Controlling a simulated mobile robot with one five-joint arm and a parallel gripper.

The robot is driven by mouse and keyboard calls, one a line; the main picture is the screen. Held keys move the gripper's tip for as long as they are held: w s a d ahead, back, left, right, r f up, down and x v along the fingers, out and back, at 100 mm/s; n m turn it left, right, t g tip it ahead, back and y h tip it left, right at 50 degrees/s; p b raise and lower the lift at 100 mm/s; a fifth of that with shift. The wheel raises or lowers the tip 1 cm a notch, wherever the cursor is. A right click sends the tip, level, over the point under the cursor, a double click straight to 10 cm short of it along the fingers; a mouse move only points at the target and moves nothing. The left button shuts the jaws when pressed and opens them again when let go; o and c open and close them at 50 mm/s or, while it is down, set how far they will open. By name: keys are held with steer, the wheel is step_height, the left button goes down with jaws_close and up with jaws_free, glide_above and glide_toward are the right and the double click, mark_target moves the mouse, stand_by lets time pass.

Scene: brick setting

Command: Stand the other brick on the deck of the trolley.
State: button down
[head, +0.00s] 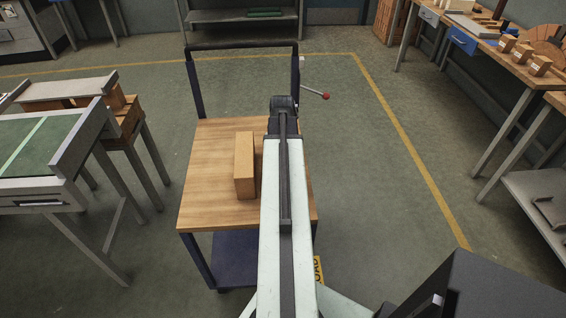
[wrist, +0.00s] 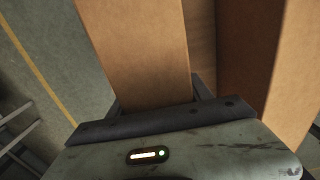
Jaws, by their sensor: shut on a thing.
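The trolley (head: 215,205) has a light wooden deck and a dark frame with a push handle at its far end. One orange-brown brick (head: 244,160) rests on the deck, left of my arm. In the wrist view, my gripper (wrist: 155,100) is shut on another brick (wrist: 135,45). A second brick (wrist: 268,60) is close by on the right, with a narrow strip of wooden deck (wrist: 203,35) showing between them. My arm hides my gripper and the held brick in the head view. I cannot tell whether the held brick touches the deck.
A bench with a green top (head: 50,145) stands to the left. A workbench (head: 490,45) with small blocks and tools runs along the right. A red-knobbed lever (head: 326,96) sticks out beside the trolley handle. The floor around the trolley is open, with a yellow line (head: 395,130).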

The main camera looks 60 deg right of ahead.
steer(key=shift+f, duration=0.15)
steer(key=shift+c, duration=2.2)
jaws_free()
step_height(320, 180, up, 13)
steer(key=p, duration=1.2)
steer(key=shift+f, duration=0.3)
steer(key=shift+w+a, duration=0.1)
